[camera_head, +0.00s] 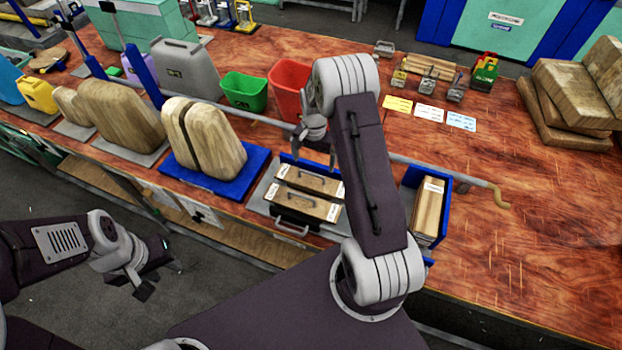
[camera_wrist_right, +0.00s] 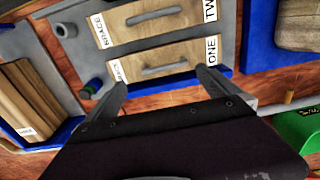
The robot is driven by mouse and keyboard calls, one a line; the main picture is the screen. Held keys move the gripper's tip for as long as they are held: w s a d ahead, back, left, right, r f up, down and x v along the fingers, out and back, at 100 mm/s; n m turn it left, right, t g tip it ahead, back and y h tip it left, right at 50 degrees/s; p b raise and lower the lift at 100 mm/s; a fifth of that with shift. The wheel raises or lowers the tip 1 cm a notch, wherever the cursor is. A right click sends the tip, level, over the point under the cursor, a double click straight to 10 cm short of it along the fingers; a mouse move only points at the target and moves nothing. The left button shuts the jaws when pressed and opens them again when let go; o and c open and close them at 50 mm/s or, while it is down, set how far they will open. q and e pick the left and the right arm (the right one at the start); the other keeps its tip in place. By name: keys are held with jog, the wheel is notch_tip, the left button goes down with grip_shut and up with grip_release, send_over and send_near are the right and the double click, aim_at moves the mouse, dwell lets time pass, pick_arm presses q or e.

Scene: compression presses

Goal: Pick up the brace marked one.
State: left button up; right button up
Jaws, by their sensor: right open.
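Two wooden braces with dark handles lie side by side in a grey tray (camera_head: 262,200). The brace marked ONE (camera_wrist_right: 155,66) is nearest my right gripper in the right wrist view; it is the back brace (camera_head: 312,181) in the head view. The brace marked TWO (camera_wrist_right: 140,20) is the front one (camera_head: 306,204) in the head view. My right gripper (camera_wrist_right: 163,84) is open and empty, its fingertips apart near the edge of brace ONE. In the head view the right gripper (camera_head: 318,146) is partly behind my arm. My left gripper (camera_head: 158,278) is open and empty over the floor.
A blue bin (camera_head: 413,179) with wooden blocks stands right of the tray. A blue board (camera_head: 258,160) with rounded wooden blocks is at its left. Green (camera_head: 244,91) and red (camera_head: 287,80) bins stand behind. A metal bar with a crank (camera_head: 499,198) crosses the table.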

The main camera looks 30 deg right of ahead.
aim_at(312, 174)
jog(key=f, duration=0.2)
jog(key=w+f+p, duration=0.1)
jog(key=f, duration=0.1)
jog(key=shift+a, duration=0.15)
jog(key=shift+w+f, duration=0.15)
jog(key=shift+f, duration=0.1)
jog(key=shift+s+f+p, duration=0.2)
jog(key=shift+f+p, duration=0.3)
jog(key=shift+f, duration=0.05)
jog(key=shift+s+f+p, duration=0.2)
jog(key=shift+f+p, duration=0.25)
jog(key=shift+f, duration=0.1)
jog(key=shift+w+f, duration=0.2)
jog(key=shift+f, duration=1.05)
jog(key=shift+w+f, duration=0.15)
jog(key=shift+f, duration=0.05)
jog(key=shift+r, duration=0.1)
jog(key=c, duration=1.7)
pick_arm(q)
jog(key=r, duration=0.1)
jog(key=w+r, duration=0.1)
jog(key=shift+r, duration=0.35)
pick_arm(e)
jog(key=shift+c, duration=0.3)
